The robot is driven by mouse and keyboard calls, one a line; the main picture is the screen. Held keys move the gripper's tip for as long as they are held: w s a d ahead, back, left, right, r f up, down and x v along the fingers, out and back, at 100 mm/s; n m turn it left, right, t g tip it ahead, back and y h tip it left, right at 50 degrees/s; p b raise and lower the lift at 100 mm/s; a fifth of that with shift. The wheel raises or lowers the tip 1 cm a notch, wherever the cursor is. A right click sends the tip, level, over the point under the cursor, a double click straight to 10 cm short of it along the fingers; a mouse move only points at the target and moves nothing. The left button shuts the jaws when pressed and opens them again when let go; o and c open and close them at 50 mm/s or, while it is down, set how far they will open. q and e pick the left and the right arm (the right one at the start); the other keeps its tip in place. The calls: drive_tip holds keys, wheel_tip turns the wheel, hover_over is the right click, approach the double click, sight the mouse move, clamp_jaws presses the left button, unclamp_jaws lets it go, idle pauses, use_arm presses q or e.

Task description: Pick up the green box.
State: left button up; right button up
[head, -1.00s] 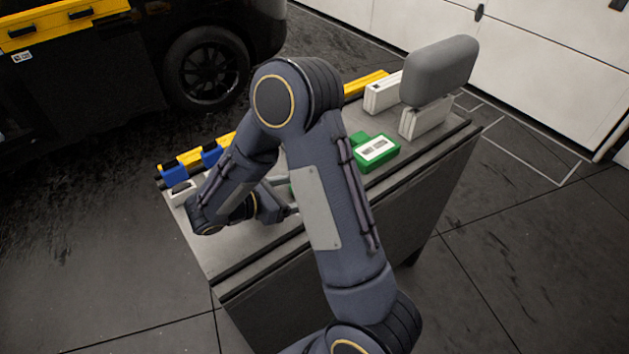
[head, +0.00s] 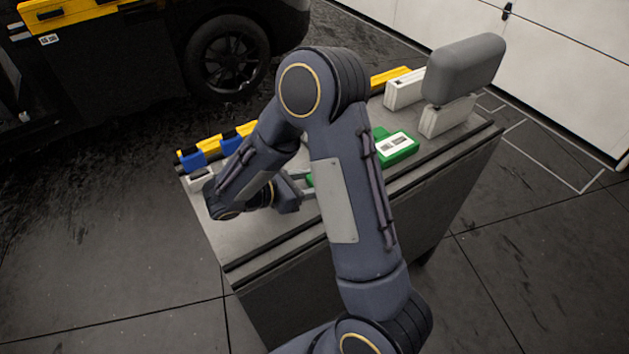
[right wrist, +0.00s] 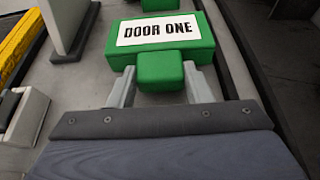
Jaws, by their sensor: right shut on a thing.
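A green box (right wrist: 160,42) with a white label reading "DOOR ONE" lies on the bench top in the right wrist view. Its small green block-shaped handle (right wrist: 160,72) sits between the two grey fingers of my right gripper (right wrist: 161,82), which is shut on it. A second green box (head: 397,147) with a white label lies farther right on the bench. My left gripper is not in view.
The grey bench (head: 262,232) also holds white boxes (head: 404,90), a dark grey padded block (head: 464,62) at the back right, and yellow and blue pieces (head: 215,147) along the far edge. A dark vehicle (head: 150,60) stands behind. Open floor lies around the bench.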

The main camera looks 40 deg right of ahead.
wheel_tip(320, 180, up, 2)
drive_tip(key=shift+r, duration=0.15)
drive_tip(key=s+a+r, duration=0.3)
drive_tip(key=s+r, duration=0.7)
drive_tip(key=s, duration=0.3)
drive_tip(key=shift+s+a, duration=0.3)
